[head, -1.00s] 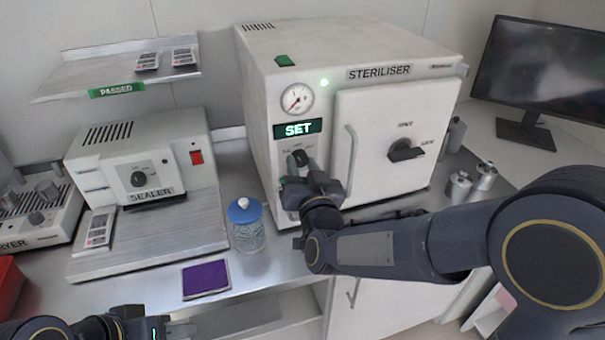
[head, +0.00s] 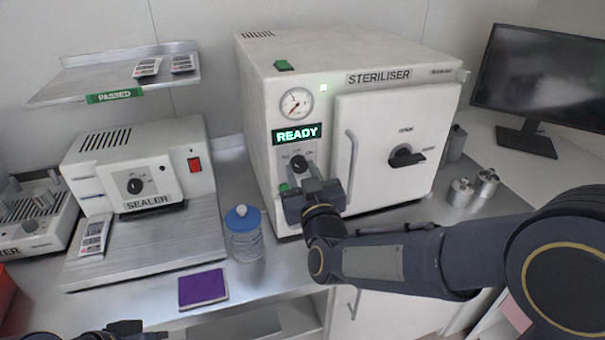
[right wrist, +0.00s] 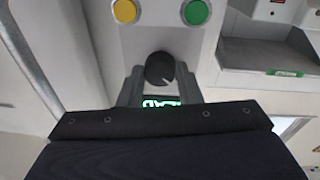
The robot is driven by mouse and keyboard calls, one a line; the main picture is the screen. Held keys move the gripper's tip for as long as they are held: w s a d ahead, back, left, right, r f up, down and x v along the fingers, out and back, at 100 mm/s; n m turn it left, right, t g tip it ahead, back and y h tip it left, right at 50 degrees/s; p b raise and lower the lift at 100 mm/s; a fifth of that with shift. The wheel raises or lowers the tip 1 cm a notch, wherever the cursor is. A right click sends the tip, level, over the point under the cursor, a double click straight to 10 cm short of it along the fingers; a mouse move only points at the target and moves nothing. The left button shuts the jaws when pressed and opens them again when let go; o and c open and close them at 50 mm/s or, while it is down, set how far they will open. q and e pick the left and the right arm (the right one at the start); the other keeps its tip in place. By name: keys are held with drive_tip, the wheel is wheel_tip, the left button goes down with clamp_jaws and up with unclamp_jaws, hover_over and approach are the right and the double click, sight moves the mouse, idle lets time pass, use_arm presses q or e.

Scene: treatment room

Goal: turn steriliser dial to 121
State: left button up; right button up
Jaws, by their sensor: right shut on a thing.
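The white steriliser (head: 262,120) stands on the bench with its door closed. Its display (head: 297,134) reads READY. The black dial (head: 298,163) is just below the display. In the right wrist view the dial (right wrist: 160,68) has a pale pointer line, and my wrist hides part of the lit display (right wrist: 160,103) behind it. My right gripper (head: 301,178) is at the dial, its fingers (right wrist: 158,88) on either side of the knob, shut on it. The dial's scale marks are too small to read. My left gripper (head: 125,328) shows only partly at the bottom edge; its jaws are unclear.
A sealer (head: 140,165) and a blue-lidded jar (head: 244,232) stand left of the steriliser. A purple pad (head: 203,287) lies at the bench's front. Metal canisters (head: 461,192) and a monitor (head: 540,80) are to the right. A shelf (head: 110,84) hangs at upper left.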

drive_tip(key=o, duration=1)
drive_tip(key=shift+s, duration=0.1)
drive_tip(key=b+v, duration=0.1)
drive_tip(key=v, duration=0.6)
drive_tip(key=shift+s+d+f, duration=0.1)
drive_tip(key=shift+s+d, duration=0.05)
drive_tip(key=shift+s, duration=0.15)
drive_tip(key=s+d+f+m+g+y+p, duration=0.1)
drive_tip(key=s+d+g, duration=0.15)
drive_tip(key=d, duration=0.25)
drive_tip(key=s+d+f+m+g, duration=0.1)
drive_tip(key=s+d+f+g, duration=0.15)
drive_tip(key=d, duration=0.25)
drive_tip(key=s+d+f+m+g, duration=0.1)
drive_tip(key=s+d+f+g, duration=0.1)
drive_tip(key=s, duration=0.3)
drive_tip(key=s+d+f+m+g+h, duration=0.1)
drive_tip(key=s+d+f+g, duration=0.1)
drive_tip(key=s, duration=0.4)
drive_tip(key=s+d+f+m+g, duration=0.1)
drive_tip(key=s+d+f+g, duration=0.1)
drive_tip(key=s, duration=0.4)
drive_tip(key=shift+s+d+m+g+h+p, duration=0.1)
drive_tip(key=shift+d+m+g+h+p, duration=0.3)
drive_tip(key=shift+d+g, duration=0.65)
